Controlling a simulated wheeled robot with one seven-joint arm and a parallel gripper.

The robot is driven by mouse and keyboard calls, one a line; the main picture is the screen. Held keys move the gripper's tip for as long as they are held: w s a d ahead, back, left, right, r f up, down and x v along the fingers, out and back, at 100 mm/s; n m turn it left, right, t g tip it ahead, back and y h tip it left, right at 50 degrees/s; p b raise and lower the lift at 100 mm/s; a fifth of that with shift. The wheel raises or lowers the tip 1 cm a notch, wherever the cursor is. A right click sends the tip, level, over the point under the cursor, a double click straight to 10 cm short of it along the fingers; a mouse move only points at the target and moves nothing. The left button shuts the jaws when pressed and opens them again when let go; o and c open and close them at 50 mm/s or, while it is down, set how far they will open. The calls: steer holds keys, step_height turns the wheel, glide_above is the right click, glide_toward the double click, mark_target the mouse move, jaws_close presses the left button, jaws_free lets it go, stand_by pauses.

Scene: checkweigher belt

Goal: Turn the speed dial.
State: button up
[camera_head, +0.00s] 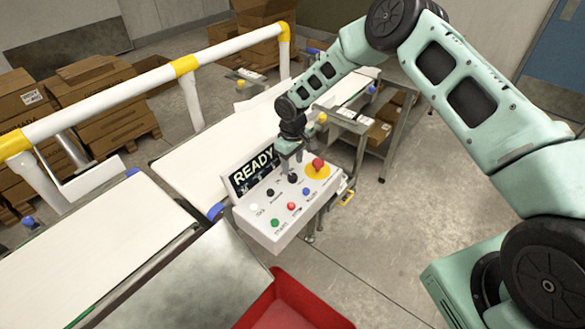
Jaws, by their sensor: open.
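The white control box (262,228) stands beside the belt with its sloped panel facing up. A black knob (292,179) sits on the panel, right below my gripper. A second black knob (270,193) sits to its left. The labels are too small to read, so I cannot tell which one is the speed dial. My gripper (291,166) points down over the upper part of the panel, its jaws open and empty. I cannot tell whether the fingers touch the nearer knob or stand around it.
A red emergency button (318,164) on yellow sits right of the gripper. Green (275,223), red (291,206) and blue (306,191) buttons line the panel's lower part. A READY display (253,170) stands behind. A red bin (295,300) is in front; white-yellow rail (110,97) runs behind the belt.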

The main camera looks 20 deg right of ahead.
mark_target(292, 175)
steer(key=shift+f+p, duration=0.8)
steer(key=shift+f, duration=1.8)
steer(key=c, duration=1)
